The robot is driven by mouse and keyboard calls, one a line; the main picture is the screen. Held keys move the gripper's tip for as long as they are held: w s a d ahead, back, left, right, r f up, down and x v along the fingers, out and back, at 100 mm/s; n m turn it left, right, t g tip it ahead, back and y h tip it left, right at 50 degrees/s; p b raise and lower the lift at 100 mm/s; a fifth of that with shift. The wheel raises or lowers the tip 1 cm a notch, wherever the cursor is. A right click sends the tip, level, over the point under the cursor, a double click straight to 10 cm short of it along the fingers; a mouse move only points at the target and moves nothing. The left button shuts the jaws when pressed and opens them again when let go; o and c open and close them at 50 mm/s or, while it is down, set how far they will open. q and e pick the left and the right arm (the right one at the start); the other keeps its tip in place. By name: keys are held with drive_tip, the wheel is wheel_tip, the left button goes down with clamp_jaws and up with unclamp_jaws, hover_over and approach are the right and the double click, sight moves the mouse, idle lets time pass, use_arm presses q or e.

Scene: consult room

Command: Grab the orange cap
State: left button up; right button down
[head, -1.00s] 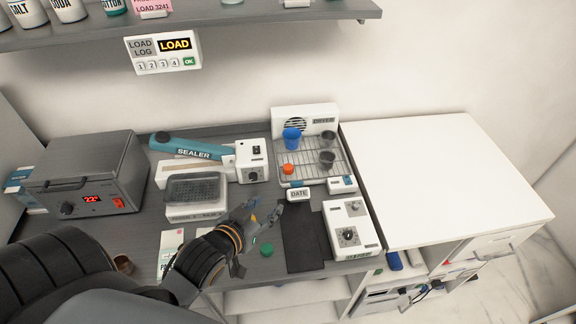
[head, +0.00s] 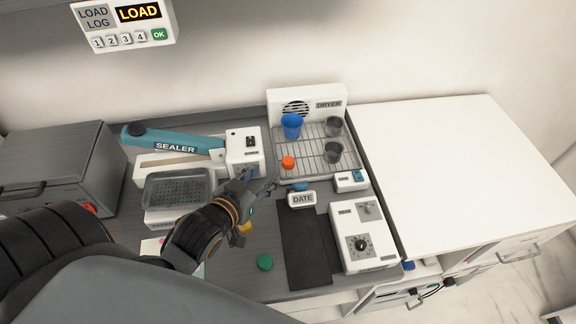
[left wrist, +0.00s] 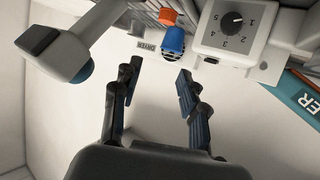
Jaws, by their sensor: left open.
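The orange cap (head: 288,162) sits at the front left of the dryer's wire rack (head: 312,160), just in front of a blue cup (head: 291,126). In the left wrist view the orange cap (left wrist: 168,17) shows at the top, with the blue cup (left wrist: 174,42) below it. My left gripper (head: 266,180) is open and empty, a little to the left and front of the cap and apart from it. Its fingers (left wrist: 155,80) are spread in the left wrist view. My right gripper does not show.
Two dark cups (head: 332,152) stand on the rack's right side. The sealer (head: 174,140) is left of the rack. The DATE stamp (head: 302,198), a control box (head: 362,236), a dark mat (head: 304,245) and a green cap (head: 265,262) lie in front. The white countertop at right (head: 450,170) is bare.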

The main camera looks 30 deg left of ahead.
use_arm(q)
wheel_tip(320, 180, down, 3)
drive_tip(key=b, duration=0.2)
drive_tip(key=p, duration=0.1)
approach(288, 162)
drive_tip(key=w, duration=0.3)
drive_tip(key=shift+w+f, duration=0.1)
drive_tip(key=shift+f, duration=0.05)
drive_tip(key=shift+w+f, duration=0.25)
drive_tip(key=shift+w, duration=0.2)
drive_tip(key=shift+w+f+p, duration=0.25)
drive_tip(key=shift+w+p, duration=0.25)
drive_tip(key=shift+p, duration=0.15)
drive_tip(key=x, duration=0.2)
drive_tip(key=p+x, duration=0.1)
drive_tip(key=shift+w+a+f, duration=0.1)
drive_tip(key=shift+w+f, duration=0.15)
drive_tip(key=shift+f, duration=0.2)
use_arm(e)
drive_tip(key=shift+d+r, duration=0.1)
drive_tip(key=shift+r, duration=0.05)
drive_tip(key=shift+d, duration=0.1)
use_arm(q)
drive_tip(key=c, duration=0.7)
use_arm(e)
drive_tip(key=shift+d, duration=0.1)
